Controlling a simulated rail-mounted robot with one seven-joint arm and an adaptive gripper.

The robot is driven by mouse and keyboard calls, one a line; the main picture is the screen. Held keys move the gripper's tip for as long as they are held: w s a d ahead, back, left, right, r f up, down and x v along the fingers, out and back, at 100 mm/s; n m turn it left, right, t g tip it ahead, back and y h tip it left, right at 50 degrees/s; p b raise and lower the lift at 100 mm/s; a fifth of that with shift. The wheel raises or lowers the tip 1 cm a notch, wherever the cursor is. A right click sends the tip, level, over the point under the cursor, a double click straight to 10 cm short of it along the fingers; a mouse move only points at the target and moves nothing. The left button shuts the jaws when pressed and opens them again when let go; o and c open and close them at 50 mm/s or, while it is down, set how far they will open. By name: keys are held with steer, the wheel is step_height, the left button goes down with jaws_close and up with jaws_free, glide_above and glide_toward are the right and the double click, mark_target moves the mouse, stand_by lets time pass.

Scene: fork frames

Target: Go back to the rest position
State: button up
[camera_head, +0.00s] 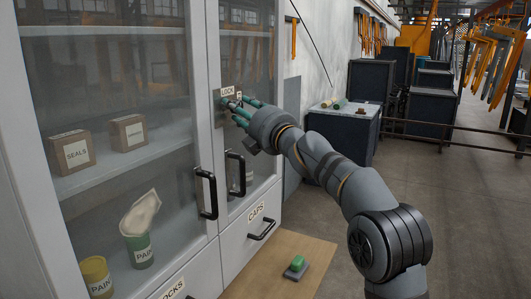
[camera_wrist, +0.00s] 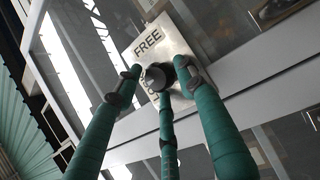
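My gripper (camera_head: 240,107) is at the lock plate (camera_head: 227,91) on the frame of the tall glass-fronted cabinet. In the wrist view its three green fingers (camera_wrist: 158,75) stand spread around a dark round knob (camera_wrist: 155,78). A gap shows between the left finger and the knob; the middle finger overlaps the knob in the picture, and I cannot tell if it touches. The metal plate (camera_wrist: 147,45) reads "FREE" on one side; a second word is partly hidden by the knob and fingers. My arm reaches in from the lower right.
The cabinet doors look shut, with black handles (camera_head: 207,193) and (camera_head: 236,173). Behind the glass are boxes (camera_head: 76,152) and paint tins (camera_head: 97,277). A green-topped block (camera_head: 297,266) lies on a brown mat (camera_head: 262,280).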

steer(key=m+p, duration=0.2)
steer(key=p, duration=0.2)
steer(key=r+m+g+h+p, duration=0.1)
steer(key=p, duration=0.3)
steer(key=shift+r+m+g+h, duration=0.1)
steer(key=shift+m+g+h, duration=0.2)
steer(key=shift+m, duration=0.1)
steer(key=m+g+p, duration=0.1)
steer(key=p, duration=0.4)
steer(key=m+g+p, duration=0.1)
steer(key=m+p, duration=0.1)
steer(key=p, duration=0.4)
steer(key=shift+r+h, duration=0.2)
steer(key=shift+h, duration=0.1)
steer(key=m+g+p, duration=0.1)
steer(key=p, duration=0.3)
steer(key=shift+w+f+m+p, duration=0.1)
steer(key=shift+f+m+p, duration=0.05)
steer(key=shift+m+p, duration=0.15)
steer(key=shift+d+f+p, duration=0.1)
steer(key=shift+f+p, duration=0.2)
